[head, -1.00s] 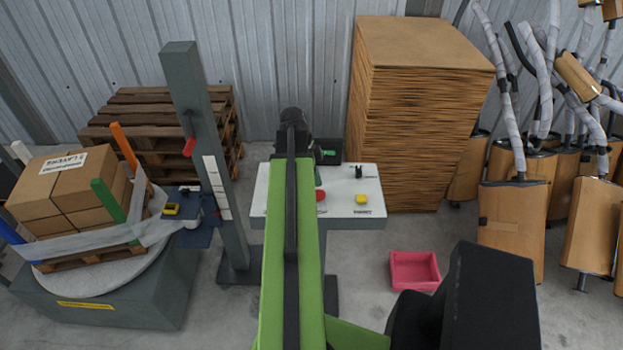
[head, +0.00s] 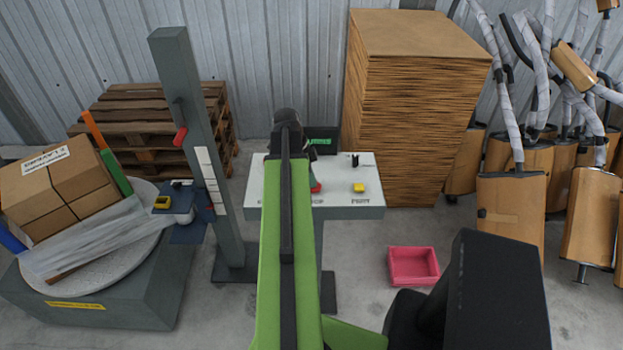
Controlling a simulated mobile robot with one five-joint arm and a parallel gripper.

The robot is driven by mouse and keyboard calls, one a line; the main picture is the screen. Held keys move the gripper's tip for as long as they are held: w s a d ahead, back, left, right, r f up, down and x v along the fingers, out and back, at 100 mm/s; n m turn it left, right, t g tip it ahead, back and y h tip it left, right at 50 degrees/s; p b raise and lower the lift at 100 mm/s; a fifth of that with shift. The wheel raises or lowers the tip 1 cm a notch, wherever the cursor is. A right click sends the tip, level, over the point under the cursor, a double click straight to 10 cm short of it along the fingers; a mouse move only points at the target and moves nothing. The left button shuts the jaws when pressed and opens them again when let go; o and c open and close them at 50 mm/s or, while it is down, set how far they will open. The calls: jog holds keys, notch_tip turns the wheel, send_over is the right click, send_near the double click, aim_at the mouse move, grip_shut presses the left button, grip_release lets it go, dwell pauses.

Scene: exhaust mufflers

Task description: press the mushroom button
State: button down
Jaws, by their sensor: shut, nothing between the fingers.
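The red mushroom button (head: 316,187) sits on the pale sloped top of a control console (head: 345,208), close to the right edge of my green arm, which hides part of it. The lettering below it is partly covered. My gripper (head: 311,155) is mostly hidden behind my arm's dark end. The little that shows is just behind the button in the picture, and it looks shut and empty. I cannot tell its height above the console or whether it touches anything.
A yellow button (head: 359,188) and a small black switch (head: 355,160) are on the console's right. A grey post (head: 205,150) and a turntable (head: 145,235) with wrapped boxes stand left. A cardboard stack (head: 415,110) is behind right. A pink bin (head: 413,267) lies on the floor.

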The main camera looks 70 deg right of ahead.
notch_tip(320, 180, up, 6)
jog(key=p, duration=0.6)
jog(key=shift+w+p, duration=0.1)
jog(key=shift+p, duration=0.2)
jog(key=p+v, duration=0.7)
jog(key=v, duration=0.1)
jog(key=shift+w+a+f, duration=0.1)
jog(key=shift+a, duration=0.05)
